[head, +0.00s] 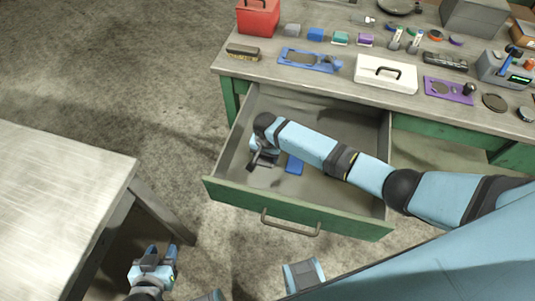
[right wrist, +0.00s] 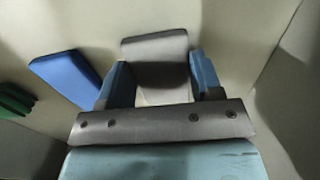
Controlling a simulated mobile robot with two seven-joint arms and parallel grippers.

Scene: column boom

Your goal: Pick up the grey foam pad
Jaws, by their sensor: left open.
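The grey foam pad (right wrist: 155,48) lies in the open drawer, in the middle of the right wrist view. My right gripper (head: 264,160) reaches down into the left part of the drawer. In the right wrist view its two blue fingers (right wrist: 162,80) stand on either side of the pad, close to its edges. I cannot tell whether they press on it. In the head view the gripper mostly hides the pad. My left gripper (head: 161,253) is open and empty, low at the left, away from the drawer.
A blue block (head: 294,165) lies beside the right gripper in the drawer (head: 290,212); it also shows in the right wrist view (right wrist: 66,75). The drawer walls surround the gripper. The workbench (head: 335,80) above holds many items. A pale table (head: 60,190) stands at the left.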

